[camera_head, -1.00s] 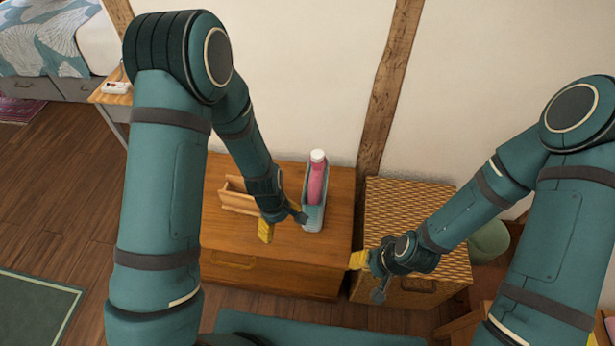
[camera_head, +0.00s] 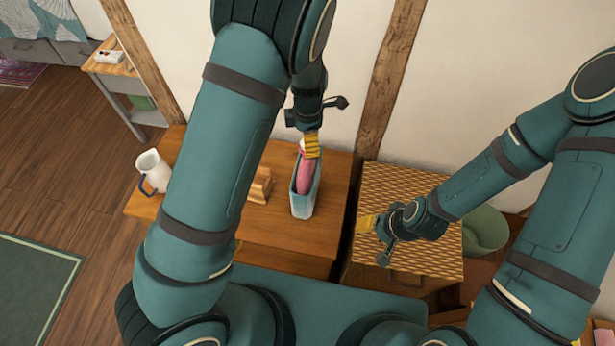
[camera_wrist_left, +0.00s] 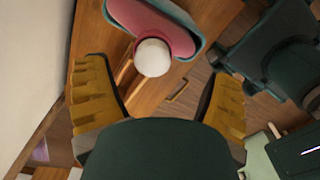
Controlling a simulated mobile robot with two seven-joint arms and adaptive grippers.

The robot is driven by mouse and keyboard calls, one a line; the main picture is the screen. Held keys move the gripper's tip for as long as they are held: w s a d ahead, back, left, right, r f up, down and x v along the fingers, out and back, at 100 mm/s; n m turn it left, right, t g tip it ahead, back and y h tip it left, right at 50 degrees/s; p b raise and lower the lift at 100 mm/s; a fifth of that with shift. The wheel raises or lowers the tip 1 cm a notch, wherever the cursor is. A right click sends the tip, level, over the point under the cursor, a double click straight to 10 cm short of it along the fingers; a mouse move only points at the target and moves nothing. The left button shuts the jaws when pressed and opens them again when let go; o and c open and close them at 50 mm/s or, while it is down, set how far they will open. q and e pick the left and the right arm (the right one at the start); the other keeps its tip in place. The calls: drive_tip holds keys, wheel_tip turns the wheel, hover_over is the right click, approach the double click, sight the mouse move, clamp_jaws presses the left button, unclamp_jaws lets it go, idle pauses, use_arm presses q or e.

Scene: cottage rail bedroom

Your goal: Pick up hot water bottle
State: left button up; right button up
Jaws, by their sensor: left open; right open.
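The pink hot water bottle (camera_head: 305,176) stands in a narrow pale teal holder (camera_head: 302,208) on the wooden chest. In the left wrist view the bottle (camera_wrist_left: 150,18) shows its round white cap, with the holder (camera_wrist_left: 183,12) around its body. My left gripper (camera_head: 312,146) is above the bottle's top end. In the left wrist view its yellow fingers (camera_wrist_left: 158,98) are spread wide, with the cap ahead of and between them; I see no grip on it. My right gripper (camera_head: 368,222) is open and empty over the woven-top cabinet.
The wooden chest (camera_head: 270,236) also bears a small wooden rack (camera_head: 261,187) and a white pitcher (camera_head: 152,171), left of the bottle. The woven-top cabinet (camera_head: 400,185) stands at right. The wall with its timber post (camera_head: 388,85) is close behind.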

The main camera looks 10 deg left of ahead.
sight(307, 172)
use_arm(q)
wheel_tip(307, 172, down, 2)
drive_tip(key=shift+f, duration=0.2)
drive_tip(key=f, duration=0.1)
drive_tip(key=f+b, duration=0.1)
drive_tip(key=f, duration=0.1)
drive_tip(key=f+b, duration=0.1)
drive_tip(key=f, duration=0.1)
drive_tip(key=shift+w+a+f, duration=0.1)
drive_tip(key=shift+w+a, duration=0.05)
drive_tip(key=shift+w, duration=0.25)
clamp_jaws()
